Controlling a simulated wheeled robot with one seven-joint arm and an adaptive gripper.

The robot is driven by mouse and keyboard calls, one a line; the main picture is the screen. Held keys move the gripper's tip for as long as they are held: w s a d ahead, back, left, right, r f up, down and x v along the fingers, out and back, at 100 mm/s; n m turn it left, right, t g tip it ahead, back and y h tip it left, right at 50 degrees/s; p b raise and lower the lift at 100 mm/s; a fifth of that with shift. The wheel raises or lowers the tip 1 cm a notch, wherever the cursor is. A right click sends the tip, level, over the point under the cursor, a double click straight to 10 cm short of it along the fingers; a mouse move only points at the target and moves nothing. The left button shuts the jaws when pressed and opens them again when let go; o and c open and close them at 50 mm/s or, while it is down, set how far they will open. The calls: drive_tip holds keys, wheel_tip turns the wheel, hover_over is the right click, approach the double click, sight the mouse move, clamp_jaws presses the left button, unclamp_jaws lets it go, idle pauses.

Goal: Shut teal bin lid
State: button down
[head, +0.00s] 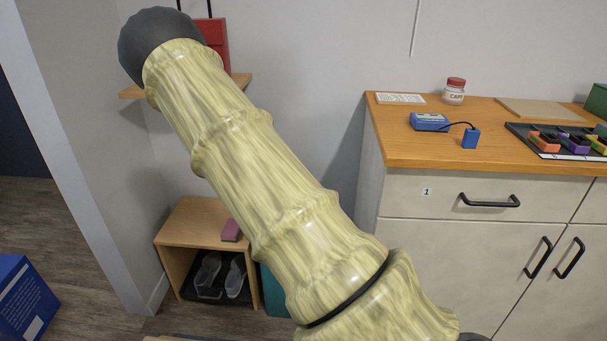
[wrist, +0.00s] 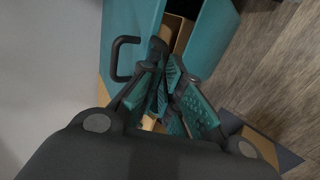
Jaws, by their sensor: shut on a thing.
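The teal bin (head: 272,295) shows in the head view only as a sliver beside the small wooden shelf, mostly hidden behind my arm. In the wrist view its lid (wrist: 118,18) is a teal panel at the upper left with a black handle (wrist: 117,58). The lid stands open, with a gap beside it showing brown contents (wrist: 181,32) and the teal bin wall (wrist: 212,38) to the right. My gripper (wrist: 166,58) is at the lid's edge, right of the handle, its fingers close together on that edge. The exact contact is hidden by the fingers. The head view does not show my gripper.
In the head view, a small wooden shelf (head: 195,215) holds shoes and a pink block (head: 231,230). A cabinet (head: 450,245) stands right, with a blue device (head: 430,122) and a jar (head: 454,92) on top. A blue box (head: 25,300) lies left. Wooden floor (wrist: 285,75) is bare at right in the wrist view.

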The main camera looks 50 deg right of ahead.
wheel_tip(320, 180, down, 6)
drive_tip(key=b, duration=0.1)
drive_tip(key=shift+s+a+h, duration=0.4)
drive_tip(key=c, duration=1.8)
unclamp_jaws()
drive_tip(key=shift+f, duration=0.15)
drive_tip(key=shift+c, duration=0.2)
drive_tip(key=shift+o, duration=1.4)
drive_tip(key=shift+a, duration=0.2)
drive_tip(key=v, duration=1.2)
drive_tip(key=shift+s, duration=0.15)
drive_tip(key=shift+c, duration=0.4)
